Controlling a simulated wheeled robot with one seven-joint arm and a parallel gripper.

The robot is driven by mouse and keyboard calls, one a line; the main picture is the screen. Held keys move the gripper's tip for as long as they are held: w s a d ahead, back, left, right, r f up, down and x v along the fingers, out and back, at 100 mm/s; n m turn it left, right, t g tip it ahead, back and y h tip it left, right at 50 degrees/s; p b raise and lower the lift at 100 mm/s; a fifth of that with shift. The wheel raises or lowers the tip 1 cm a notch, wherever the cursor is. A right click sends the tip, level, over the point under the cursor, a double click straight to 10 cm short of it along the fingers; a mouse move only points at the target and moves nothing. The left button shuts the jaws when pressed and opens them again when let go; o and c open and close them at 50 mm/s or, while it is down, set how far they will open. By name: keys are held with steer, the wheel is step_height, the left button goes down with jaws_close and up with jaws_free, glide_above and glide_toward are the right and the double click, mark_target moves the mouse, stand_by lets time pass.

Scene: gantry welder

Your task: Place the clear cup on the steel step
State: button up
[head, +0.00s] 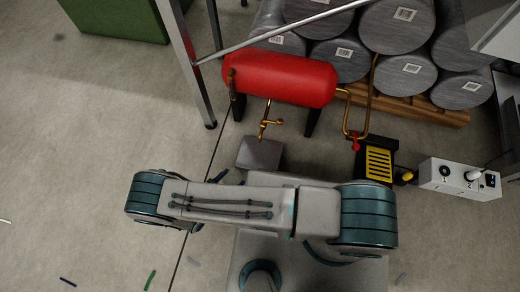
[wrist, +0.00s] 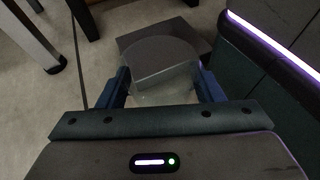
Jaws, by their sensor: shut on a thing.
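The clear cup (wrist: 163,88) is a see-through round shape between my gripper's two blue fingers in the wrist view. My gripper (wrist: 166,84) is shut on it. The steel step (head: 262,152) is a low grey block below the brass tap in the head view, partly covered by my arm. In the wrist view the grey step (wrist: 134,40) shows behind and through the cup. I cannot tell the gap between cup and step.
A red tank (head: 280,78) on dark legs, with a brass tap (head: 268,126), stands just behind the step. A yellow-grilled black box (head: 378,162) and a grey control box (head: 460,178) are to the right. A metal frame leg (head: 194,75) is at left. Open floor (head: 80,130) lies left.

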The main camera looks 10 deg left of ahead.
mark_target(237, 171)
steer(key=r+b+x, duration=0.1)
steer(key=b+x, duration=0.1)
steer(key=x, duration=0.3)
steer(key=r+b+x, duration=0.1)
steer(key=b+x, duration=0.1)
steer(key=x, duration=0.4)
steer(key=w+r+b+x, duration=0.1)
steer(key=b+x, duration=0.1)
steer(key=x, duration=0.4)
steer(key=shift+d+r, duration=0.15)
steer(key=shift+d, duration=0.1)
steer(key=shift+f, duration=0.2)
steer(key=shift+f, duration=0.2)
steer(key=o, duration=1)
steer(key=shift+c, duration=0.2)
steer(key=shift+r, duration=0.15)
steer(key=shift+s+a+r, duration=0.15)
steer(key=shift+s+r, duration=0.05)
steer(key=shift+r, duration=0.05)
steer(key=p+v, duration=0.4)
steer(key=v, duration=0.7)
steer(key=shift+s, duration=0.15)
